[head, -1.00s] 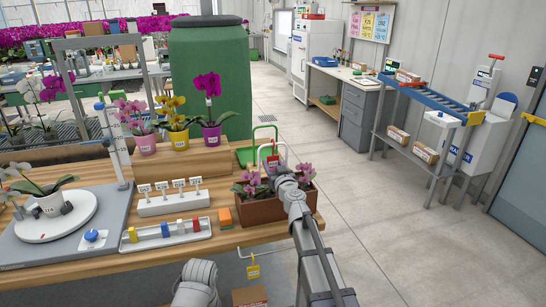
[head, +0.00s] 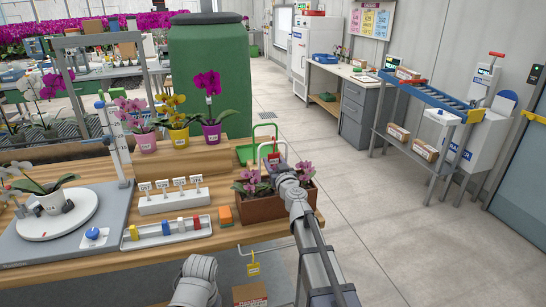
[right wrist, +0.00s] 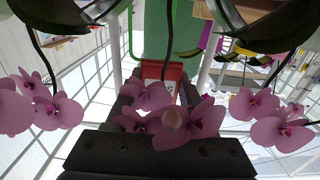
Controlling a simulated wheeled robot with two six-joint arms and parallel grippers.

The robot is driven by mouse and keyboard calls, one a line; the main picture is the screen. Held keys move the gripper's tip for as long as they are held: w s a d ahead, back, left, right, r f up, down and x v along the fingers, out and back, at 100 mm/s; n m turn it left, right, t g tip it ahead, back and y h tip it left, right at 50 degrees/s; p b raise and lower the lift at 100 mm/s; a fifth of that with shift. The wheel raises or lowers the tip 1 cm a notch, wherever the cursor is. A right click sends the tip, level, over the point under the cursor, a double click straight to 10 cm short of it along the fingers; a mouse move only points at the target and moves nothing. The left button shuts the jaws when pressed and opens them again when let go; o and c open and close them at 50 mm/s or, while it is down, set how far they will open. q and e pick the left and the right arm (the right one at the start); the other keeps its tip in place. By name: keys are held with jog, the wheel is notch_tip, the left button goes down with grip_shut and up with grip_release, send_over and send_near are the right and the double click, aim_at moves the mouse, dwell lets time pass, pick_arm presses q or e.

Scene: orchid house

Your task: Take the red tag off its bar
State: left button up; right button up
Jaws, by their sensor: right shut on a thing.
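The red tag (head: 273,158) is above the far side of a brown planter of pink orchids, beside a thin pale bar (head: 284,147). In the right wrist view the red tag (right wrist: 163,72) has a white label and shows behind pink blooms. My right gripper (head: 276,167) reaches over the planter and is shut on the red tag. Its dark jaws (right wrist: 155,115) are partly covered by blooms in the right wrist view. I cannot tell whether the tag still touches the bar. My left gripper is out of view.
The brown planter (head: 265,209) stands at the table's right end, with pink orchids around my right gripper. A yellow tag (head: 253,269) hangs on a hook below the table edge. The floor (head: 400,210) to the right is clear.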

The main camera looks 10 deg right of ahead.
jog(key=shift+s+d, duration=0.1)
jog(key=shift+s, duration=2.95)
